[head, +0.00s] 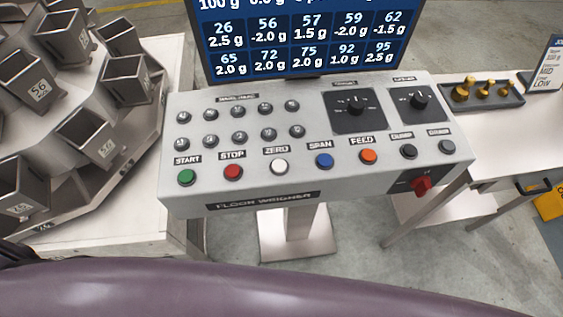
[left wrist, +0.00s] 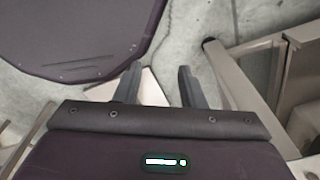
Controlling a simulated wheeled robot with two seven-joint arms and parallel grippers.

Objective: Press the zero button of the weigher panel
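The weigher panel (head: 330,185) is a light grey sloped console on a pedestal, labelled FLOOR WEIGHER. Its zero button (head: 279,167) is white and round, under a ZERO label, between the red stop button (head: 233,172) and the blue span button (head: 324,160). Nothing touches it. In the left wrist view my left gripper (left wrist: 158,80) has its two dark fingers apart with nothing between them. It points down toward the floor and a pale plate. Neither gripper shows in the head view, and the panel's buttons do not show in the left wrist view.
A screen (head: 300,38) with weight readings stands behind the panel. A multi-bucket weigher (head: 60,110) is on the left. A side table (head: 510,115) on the right holds a tray (head: 505,104) of brass weights. A steel frame (left wrist: 240,75) stands right of my left gripper.

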